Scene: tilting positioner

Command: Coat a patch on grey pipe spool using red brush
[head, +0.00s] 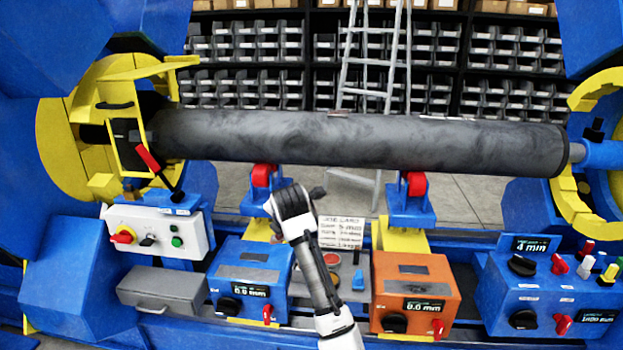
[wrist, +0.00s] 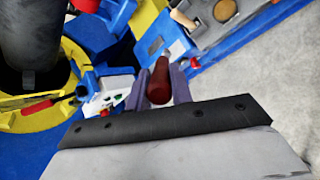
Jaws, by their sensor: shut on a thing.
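The grey pipe spool (head: 350,138) lies level across the head view, held between yellow chucks at both ends. It also shows in the top left of the wrist view (wrist: 30,35). My gripper (head: 318,191) is below the middle of the pipe, apart from it in the head view. In the wrist view, the fingers of my gripper (wrist: 157,88) are shut on the dark red handle of the red brush (wrist: 159,80). The brush's bristle end is not clear there, and the brush is hidden in the head view. I cannot make out a coated patch on the pipe.
Two red rollers on blue stands (head: 408,205) are under the pipe. Blue (head: 245,280) and orange (head: 413,285) control boxes stand below, beside a grey case (head: 160,290). A handwritten card (head: 341,232) is just right of my arm. A ladder and bin shelves stand behind.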

